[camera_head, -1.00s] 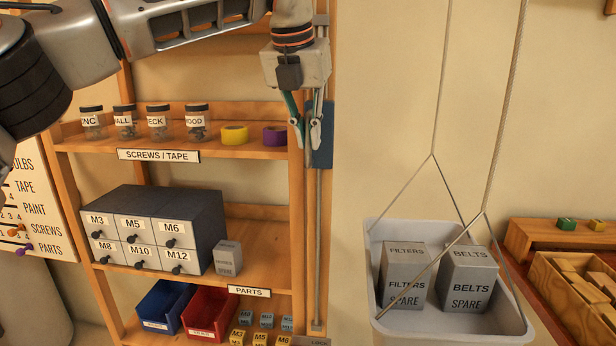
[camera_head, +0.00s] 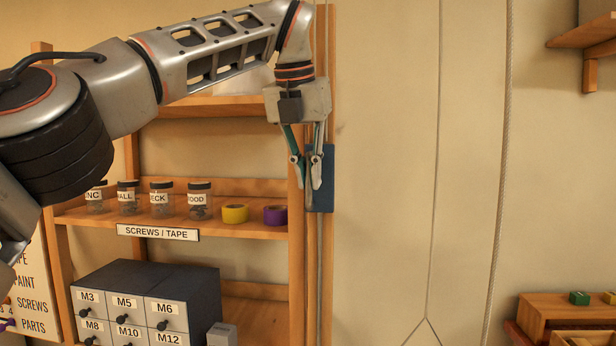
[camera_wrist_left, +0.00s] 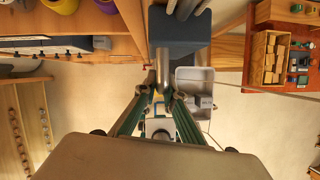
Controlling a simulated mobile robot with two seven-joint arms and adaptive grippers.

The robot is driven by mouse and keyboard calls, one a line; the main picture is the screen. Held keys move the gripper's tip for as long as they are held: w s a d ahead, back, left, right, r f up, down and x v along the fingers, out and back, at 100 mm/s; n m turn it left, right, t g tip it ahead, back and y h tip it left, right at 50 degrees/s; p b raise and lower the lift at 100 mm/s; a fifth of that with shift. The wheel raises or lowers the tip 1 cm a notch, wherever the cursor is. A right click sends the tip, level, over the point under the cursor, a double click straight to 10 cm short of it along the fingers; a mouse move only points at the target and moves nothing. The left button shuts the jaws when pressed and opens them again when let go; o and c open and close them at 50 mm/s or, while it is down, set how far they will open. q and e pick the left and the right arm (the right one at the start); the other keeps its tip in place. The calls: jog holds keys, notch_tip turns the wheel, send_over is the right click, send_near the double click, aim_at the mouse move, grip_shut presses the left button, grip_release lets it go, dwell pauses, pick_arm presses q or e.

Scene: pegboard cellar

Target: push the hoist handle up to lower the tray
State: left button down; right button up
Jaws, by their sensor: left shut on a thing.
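The hoist handle (camera_head: 325,192) has a blue plate on the vertical rail at the right shelf post. My left gripper (camera_head: 309,180) hangs down from above and is shut on the handle, beside the blue plate. In the left wrist view, the handle's blue block (camera_wrist_left: 180,28) and grey bar run to between my fingers (camera_wrist_left: 163,98). The fingers partly hide the bar. The grey tray (camera_wrist_left: 195,76) shows below in the left wrist view, with a labelled box in it. In the head view the tray is below the frame. My right gripper is in neither view.
Two tray ropes (camera_head: 436,170) hang right of the rail before a bare wall. Jars, tape rolls (camera_head: 236,213) and a drawer cabinet (camera_head: 190,285) stand on the shelves at left. A wooden organiser (camera_head: 560,312) is at lower right.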

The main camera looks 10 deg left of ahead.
pick_arm(q)
jog(key=shift+w+a+r, duration=0.1)
jog(key=shift+a+r, duration=0.05)
jog(key=shift+r, duration=0.3)
jog(key=c, duration=2.1)
grip_release()
jog(key=shift+c, duration=0.2)
jog(key=shift+f, duration=0.1)
jog(key=shift+f, duration=0.1)
jog(key=shift+d+v, duration=0.2)
jog(key=shift+v, duration=2.35)
jog(key=s+a, duration=0.2)
jog(key=s, duration=1)
jog(key=shift+a, duration=0.25)
